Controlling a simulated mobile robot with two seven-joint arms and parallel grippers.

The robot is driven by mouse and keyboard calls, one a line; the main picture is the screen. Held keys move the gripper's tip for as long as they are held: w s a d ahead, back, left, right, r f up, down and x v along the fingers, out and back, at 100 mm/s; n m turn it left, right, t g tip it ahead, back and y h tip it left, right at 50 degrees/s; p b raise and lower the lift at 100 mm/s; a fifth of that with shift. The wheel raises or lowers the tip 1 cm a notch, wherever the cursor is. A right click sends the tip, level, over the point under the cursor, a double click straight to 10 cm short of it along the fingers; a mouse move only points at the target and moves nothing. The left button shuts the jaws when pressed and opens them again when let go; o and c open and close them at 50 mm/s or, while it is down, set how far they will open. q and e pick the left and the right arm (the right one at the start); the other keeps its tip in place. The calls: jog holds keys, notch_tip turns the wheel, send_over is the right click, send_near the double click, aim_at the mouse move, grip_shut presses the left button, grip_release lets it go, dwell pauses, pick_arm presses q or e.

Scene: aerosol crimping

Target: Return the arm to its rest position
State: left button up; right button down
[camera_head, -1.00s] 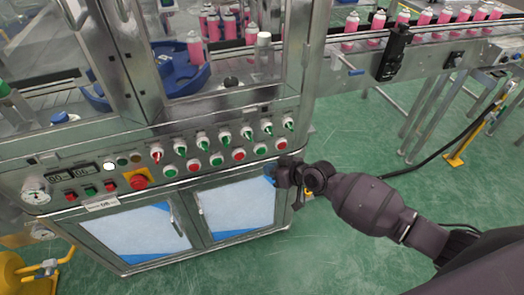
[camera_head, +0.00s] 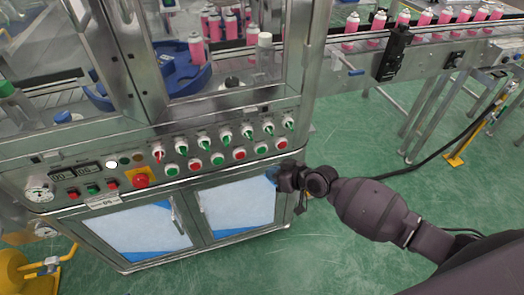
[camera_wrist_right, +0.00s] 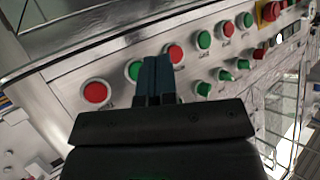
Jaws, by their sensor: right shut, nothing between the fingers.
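My right arm (camera_head: 365,208) comes in from the lower right in the head view. Its gripper (camera_head: 272,174) is at the lower right corner of the machine's control panel (camera_head: 130,172), below the end of the button row. In the right wrist view the gripper (camera_wrist_right: 156,62) has its two dark blue-green fingers together with nothing between them. They overlap the button row in that view, and whether they touch the panel cannot be told. My left gripper is not in view.
The panel carries red and green buttons, green switches and a red emergency stop (camera_head: 140,181). Glass-doored machine housing rises above it, with pink cans (camera_head: 231,24) inside. A conveyor (camera_head: 450,42) runs to the right. Green floor (camera_head: 335,140) is open below the conveyor.

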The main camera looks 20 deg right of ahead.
dwell(0.3)
jog(key=s+d+r+t+h, duration=0.2)
jog(key=s+r+t+h, duration=0.1)
jog(key=s+r, duration=0.1)
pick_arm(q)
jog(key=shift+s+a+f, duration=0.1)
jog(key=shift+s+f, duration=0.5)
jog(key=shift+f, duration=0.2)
pick_arm(e)
jog(key=s+d+f+m+h, duration=0.2)
jog(key=s+d+f, duration=0.2)
jog(key=s, duration=0.6)
jog(key=s+d+f+m+g+h, duration=0.1)
jog(key=s+d+f+m+h, duration=0.1)
jog(key=s, duration=0.9)
jog(key=shift+d+f+h, duration=0.6)
jog(key=shift+d+f, duration=0.3)
jog(key=shift+d, duration=0.05)
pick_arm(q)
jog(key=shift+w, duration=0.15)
pick_arm(e)
jog(key=shift+s, duration=0.1)
